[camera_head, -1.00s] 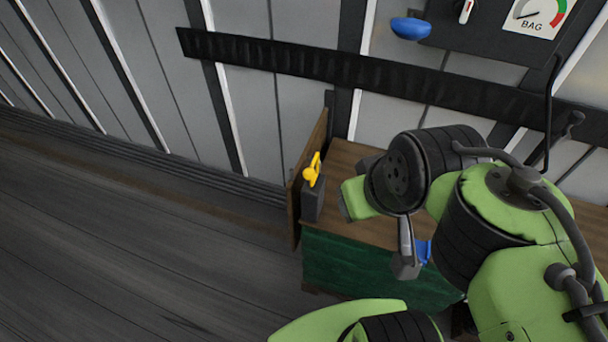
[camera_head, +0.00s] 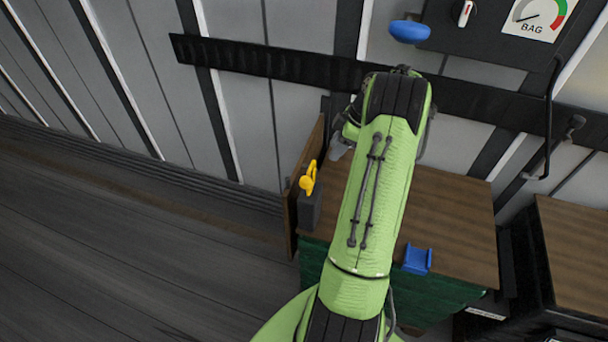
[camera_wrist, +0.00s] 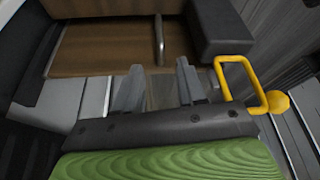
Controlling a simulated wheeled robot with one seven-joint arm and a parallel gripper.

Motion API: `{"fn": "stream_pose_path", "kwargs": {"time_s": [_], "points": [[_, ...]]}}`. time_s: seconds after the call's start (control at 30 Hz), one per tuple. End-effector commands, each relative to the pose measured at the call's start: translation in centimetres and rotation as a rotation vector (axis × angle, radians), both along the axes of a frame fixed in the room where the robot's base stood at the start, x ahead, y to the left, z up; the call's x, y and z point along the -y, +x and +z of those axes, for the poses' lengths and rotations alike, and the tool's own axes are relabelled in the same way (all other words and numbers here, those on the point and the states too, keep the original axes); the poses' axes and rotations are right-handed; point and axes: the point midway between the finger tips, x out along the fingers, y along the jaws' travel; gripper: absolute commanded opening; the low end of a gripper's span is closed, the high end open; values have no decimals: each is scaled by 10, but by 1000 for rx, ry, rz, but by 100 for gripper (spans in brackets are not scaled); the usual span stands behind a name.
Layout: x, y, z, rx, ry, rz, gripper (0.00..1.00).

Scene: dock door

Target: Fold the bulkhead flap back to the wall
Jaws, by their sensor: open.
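An upright brown wooden panel, which looks like the bulkhead flap (camera_head: 307,165), stands at the left end of a wood-topped bench in the head view. A dark block (camera_head: 309,212) with a yellow latch handle (camera_head: 308,178) sits at its near end. In the wrist view, a brown wooden surface (camera_wrist: 105,40) carries an upright grey bar (camera_wrist: 158,38), and the yellow loop (camera_wrist: 240,82) is at right. My gripper (camera_wrist: 159,66) is open and empty, its fingers below the bar and apart from the loop. In the head view, my arm mostly hides the gripper.
The bench top (camera_head: 450,215) has a green front and a blue bracket (camera_head: 416,259). A black rail (camera_head: 270,62) runs along the ribbed wall. A panel with a gauge (camera_head: 535,18) and a blue knob (camera_head: 409,31) is above. Floor at left is clear.

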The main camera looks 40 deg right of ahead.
Motion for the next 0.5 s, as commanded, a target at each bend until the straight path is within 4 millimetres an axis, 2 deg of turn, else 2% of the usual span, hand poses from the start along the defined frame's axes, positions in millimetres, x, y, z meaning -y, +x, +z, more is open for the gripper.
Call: {"fn": "stream_pose_path", "kwargs": {"time_s": [0.03,0.2,0.5], "points": [[-4,3,-14,-4,5,3,40],[-15,16,-54,-6,6,1,40],[-31,37,-117,-4,3,0,40]]}}
